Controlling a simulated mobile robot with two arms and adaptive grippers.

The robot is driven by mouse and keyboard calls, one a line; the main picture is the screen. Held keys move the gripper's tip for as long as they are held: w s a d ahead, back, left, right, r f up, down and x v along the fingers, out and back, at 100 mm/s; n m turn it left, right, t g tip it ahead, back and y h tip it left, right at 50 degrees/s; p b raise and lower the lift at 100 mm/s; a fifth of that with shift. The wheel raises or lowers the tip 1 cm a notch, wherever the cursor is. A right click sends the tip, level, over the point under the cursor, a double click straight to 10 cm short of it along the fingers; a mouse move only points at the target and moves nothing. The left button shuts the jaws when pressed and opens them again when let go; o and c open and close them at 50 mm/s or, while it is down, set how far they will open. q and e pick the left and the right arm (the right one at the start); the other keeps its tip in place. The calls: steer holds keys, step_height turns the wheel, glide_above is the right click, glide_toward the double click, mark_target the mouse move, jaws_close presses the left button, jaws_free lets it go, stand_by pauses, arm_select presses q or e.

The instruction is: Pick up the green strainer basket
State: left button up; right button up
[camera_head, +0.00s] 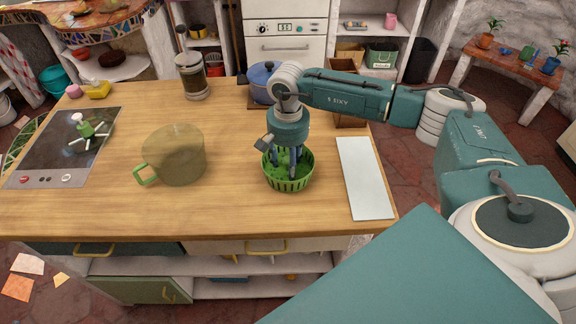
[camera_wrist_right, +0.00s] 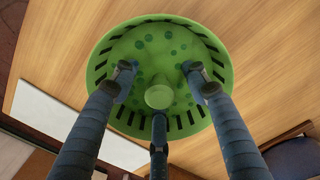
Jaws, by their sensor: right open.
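The green strainer basket (camera_head: 288,184) stands on the wooden counter, right of the middle in the head view. It has a slotted side and round holes in its floor. My right gripper (camera_head: 288,165) points down into it from above. In the right wrist view the basket (camera_wrist_right: 215,55) fills the upper middle, with a round knob (camera_wrist_right: 159,96) at its centre. The blue fingers of my right gripper (camera_wrist_right: 158,92) are spread around the knob, inside the rim, with gaps to the knob. My left gripper is not in view.
A translucent pot (camera_head: 175,155) with a green handle stands left of the basket. A white board (camera_head: 364,178) lies close on its right. A blue pot (camera_head: 262,80) and a glass jar (camera_head: 192,78) stand behind. A dark cooktop (camera_head: 68,145) is at the left.

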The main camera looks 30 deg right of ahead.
jaws_close()
stand_by(0.4)
